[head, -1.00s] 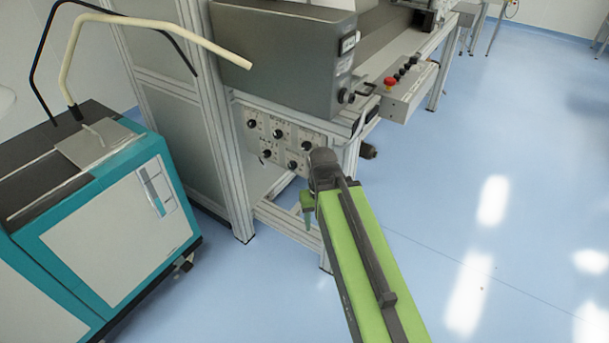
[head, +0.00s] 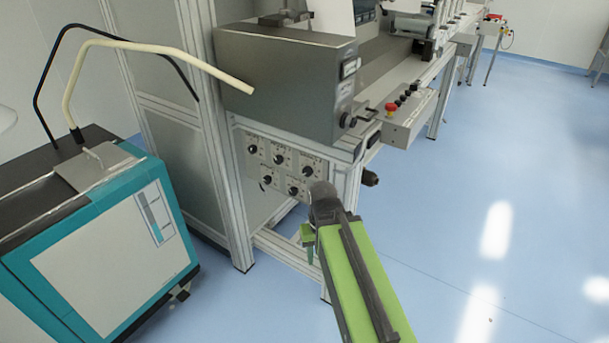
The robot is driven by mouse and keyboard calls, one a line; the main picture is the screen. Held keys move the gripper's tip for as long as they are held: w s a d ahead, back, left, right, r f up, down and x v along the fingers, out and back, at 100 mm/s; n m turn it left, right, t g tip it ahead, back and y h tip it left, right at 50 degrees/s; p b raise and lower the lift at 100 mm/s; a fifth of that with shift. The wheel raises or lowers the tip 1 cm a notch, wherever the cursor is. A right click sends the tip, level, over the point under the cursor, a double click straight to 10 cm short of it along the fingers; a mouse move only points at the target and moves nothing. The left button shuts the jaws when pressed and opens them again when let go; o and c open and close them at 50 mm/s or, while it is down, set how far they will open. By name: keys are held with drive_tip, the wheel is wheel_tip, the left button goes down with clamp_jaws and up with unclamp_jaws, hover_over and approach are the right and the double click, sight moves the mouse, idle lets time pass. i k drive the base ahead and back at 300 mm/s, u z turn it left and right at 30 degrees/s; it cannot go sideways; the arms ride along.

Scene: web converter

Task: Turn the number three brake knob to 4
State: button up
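A grey knob panel (head: 276,148) is set low in the machine frame in the head view. It carries several black knobs: three in an upper row, left (head: 253,149), middle (head: 280,159) and right (head: 308,171), and two below, left (head: 267,180) and right (head: 293,191). Labels and pointer positions are too small to read, so I cannot tell which is number three. My green arm reaches toward the panel's lower right. My gripper (head: 308,245) appears as a small green part left of the arm's dark end, below the panel and apart from the knobs. Its opening cannot be made out.
A grey machine housing (head: 285,80) overhangs the panel. A control box with a red button (head: 391,108) juts out to the right. A teal and white cabinet (head: 110,260) with bent tubes stands at the left. Blue floor (head: 460,220) is open at the right.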

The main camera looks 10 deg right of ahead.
sight(307, 170)
drive_tip(key=z, duration=0.15)
drive_tip(key=k, duration=0.55)
drive_tip(key=u, duration=1.9)
drive_tip(key=i, duration=0.55)
drive_tip(key=u, duration=0.2)
